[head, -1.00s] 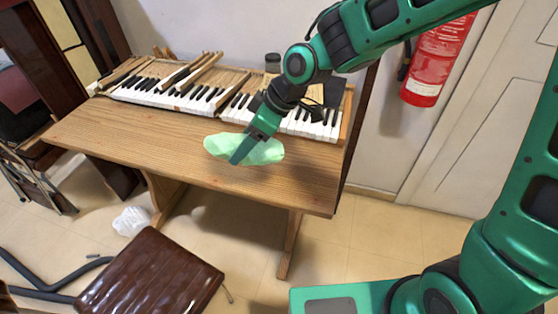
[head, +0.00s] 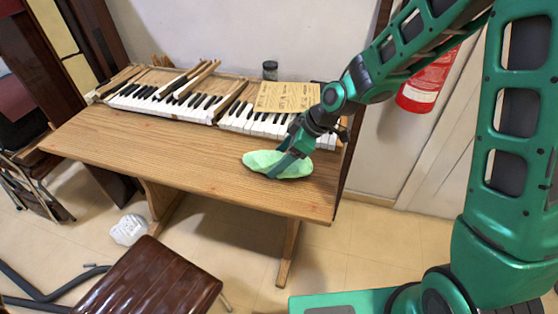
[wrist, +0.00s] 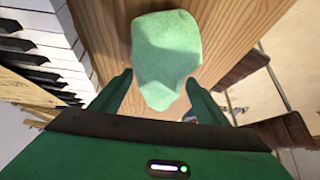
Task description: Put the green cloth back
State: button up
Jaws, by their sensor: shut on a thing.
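The green cloth (head: 262,160) is a pale green, rounded piece at the front right of the wooden table (head: 150,145), in front of the piano keys (head: 250,122). My gripper (head: 278,173) is shut on the cloth from above. In the wrist view the cloth (wrist: 165,50) lies between and beyond the two fingers, over the table's wood grain. The fingers hide part of it in the head view. I cannot tell whether its underside touches the table.
A cardboard-coloured sheet (head: 286,97) and a dark jar (head: 270,70) are behind the keys. Loose wooden strips (head: 197,80) lie across the left keys. A brown chair (head: 155,285) stands in front. A red extinguisher (head: 425,85) hangs at right. The table's left front is clear.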

jog(key=shift+f, duration=0.75)
jog(key=o, duration=1.1)
jog(key=v, duration=1.2)
jog(key=shift+r, duration=0.1)
